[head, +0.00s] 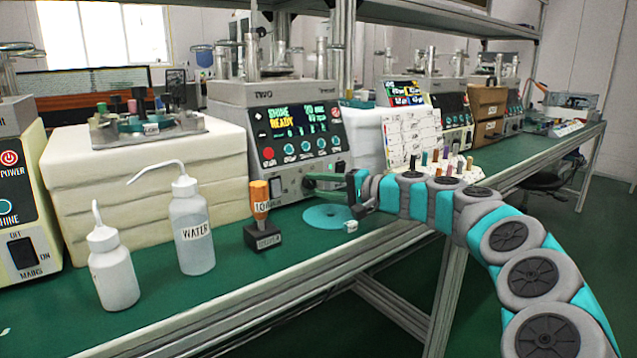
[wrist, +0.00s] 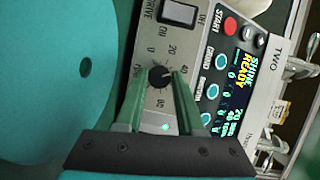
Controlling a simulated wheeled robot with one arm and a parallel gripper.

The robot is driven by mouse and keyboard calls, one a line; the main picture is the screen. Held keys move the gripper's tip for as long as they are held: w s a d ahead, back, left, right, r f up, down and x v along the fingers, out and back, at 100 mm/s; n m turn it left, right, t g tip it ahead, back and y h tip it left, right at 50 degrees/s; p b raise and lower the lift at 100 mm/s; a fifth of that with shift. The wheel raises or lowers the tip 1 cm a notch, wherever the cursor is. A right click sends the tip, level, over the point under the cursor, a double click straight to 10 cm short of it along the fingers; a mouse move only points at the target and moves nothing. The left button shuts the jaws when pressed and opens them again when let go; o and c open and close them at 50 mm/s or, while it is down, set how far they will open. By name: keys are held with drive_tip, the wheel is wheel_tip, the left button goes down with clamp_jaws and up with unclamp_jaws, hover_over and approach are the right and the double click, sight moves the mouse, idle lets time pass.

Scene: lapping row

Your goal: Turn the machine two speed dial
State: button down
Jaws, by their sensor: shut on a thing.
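Machine two (head: 263,95) stands on the green bench, with a lit display reading READY. Its black speed dial (wrist: 160,76) shows in the wrist view on the pale lower panel, ringed by numbers such as 20, 40, 60 and 80. My gripper (wrist: 161,82) has its two green fingers on either side of the dial and is shut on it. I cannot clearly tell where the dial's pointer stands.
A drive switch (wrist: 180,14) sits beside the dial, and a red start button (wrist: 230,25) is on the upper panel. A teal disc (head: 328,216) lies below my gripper. An orange-handled tool in a black block (head: 263,237) and a water bottle (head: 192,235) stand to the left.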

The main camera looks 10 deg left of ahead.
drive_tip(key=shift+f+m, duration=0.1)
drive_tip(key=shift+m, duration=0.4)
drive_tip(key=c, duration=0.5)
unclamp_jaws()
drive_tip(key=shift+d, duration=0.1)
drive_tip(key=v, duration=0.7)
drive_tip(key=shift+s+d, duration=0.15)
drive_tip(key=shift+d, duration=0.2)
